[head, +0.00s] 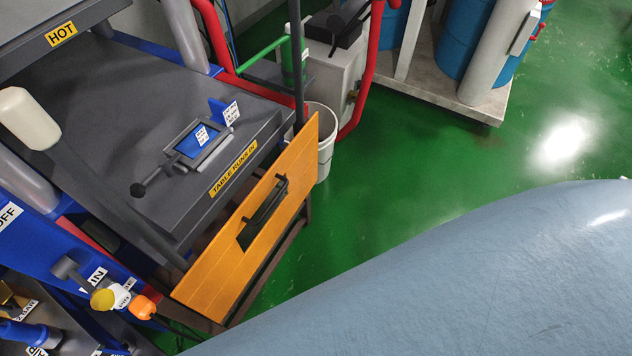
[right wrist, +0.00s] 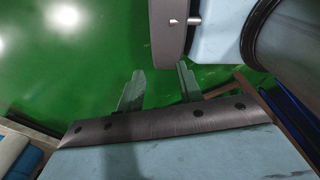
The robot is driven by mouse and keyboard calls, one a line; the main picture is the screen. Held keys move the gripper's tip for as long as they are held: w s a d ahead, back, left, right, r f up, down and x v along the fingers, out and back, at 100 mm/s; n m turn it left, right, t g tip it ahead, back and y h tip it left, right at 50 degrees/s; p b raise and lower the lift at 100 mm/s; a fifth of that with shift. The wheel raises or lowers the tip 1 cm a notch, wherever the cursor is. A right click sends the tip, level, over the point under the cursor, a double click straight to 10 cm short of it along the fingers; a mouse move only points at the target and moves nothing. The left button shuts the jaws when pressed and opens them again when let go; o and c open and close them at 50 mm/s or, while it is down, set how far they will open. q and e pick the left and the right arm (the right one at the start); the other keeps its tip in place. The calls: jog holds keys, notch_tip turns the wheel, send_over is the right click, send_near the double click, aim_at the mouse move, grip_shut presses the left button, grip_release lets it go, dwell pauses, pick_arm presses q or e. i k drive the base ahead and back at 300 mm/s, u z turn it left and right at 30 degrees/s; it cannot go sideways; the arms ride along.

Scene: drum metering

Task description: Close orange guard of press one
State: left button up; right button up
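The orange guard (head: 215,278) is a flat panel with a black handle (head: 266,205) in a dark recess. It stands at the front edge of the press's dark grey table (head: 120,120), beside the "TABLE RUNS IN" label. A gap shows between the guard's lower left part and the table. I cannot tell which press number this is. My right gripper (right wrist: 158,88) shows in the right wrist view with its two fingers apart and nothing between them, over green floor. It does not show in the head view. My left gripper is in neither view.
A large blue-grey surface, apparently my own arm, covers the lower right of the head view. A white bucket (head: 326,150) and red pipes (head: 366,75) stand behind the guard. Blue drums (head: 465,40) stand on a pallet farther back. Green floor (head: 420,160) is clear between.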

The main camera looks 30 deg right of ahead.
aim_at(213, 283)
jog(key=z, duration=0.9)
jog(key=k, duration=1)
jog(key=u, duration=0.6)
jog(key=i, duration=0.7)
jog(key=u, duration=0.15)
